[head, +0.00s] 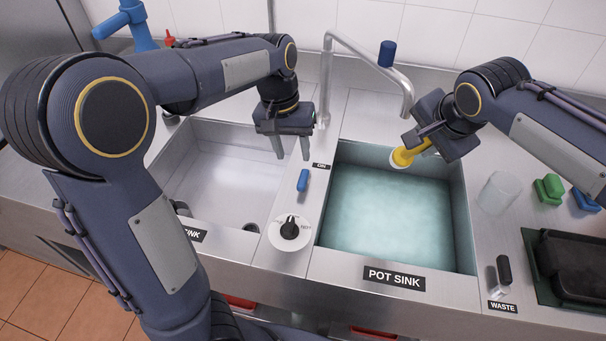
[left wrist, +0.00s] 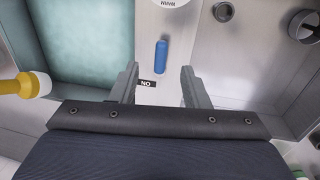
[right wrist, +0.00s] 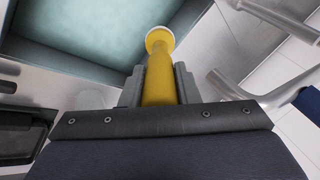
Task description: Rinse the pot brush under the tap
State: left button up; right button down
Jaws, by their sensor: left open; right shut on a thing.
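The yellow pot brush (head: 409,153), with a white round end, is in my right gripper (head: 428,142), which is shut on it. It is tilted over the back right of the water-filled pot sink (head: 465,223). In the right wrist view the brush (right wrist: 159,75) lies between the fingers. The curved metal tap (head: 376,62) ends just left of my right gripper; no stream shows from it. My left gripper (head: 292,149) is open and empty above the divider between the sinks. A blue lever (head: 303,181) labelled ON stands below it, and shows between the fingers in the left wrist view (left wrist: 161,56).
The left sink (head: 190,135) looks empty of water. A round dial (head: 290,230) sits on the front of the divider. A clear cup (head: 498,192), a green sponge (head: 548,189), a blue sponge (head: 585,201) and a black tray (head: 575,265) occupy the right counter.

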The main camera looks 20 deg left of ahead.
aim_at(303, 178)
pick_arm(q)
jog(key=shift+y, duration=0.8)
jog(key=w+f, duration=0.1)
jog(key=f, duration=0.3)
jog(key=w+f, duration=0.1)
jog(key=f, duration=0.3)
jog(key=w+d+f, duration=0.1)
jog(key=f, duration=0.2)
jog(key=shift+w+f, duration=0.2)
jog(key=shift+f, duration=0.2)
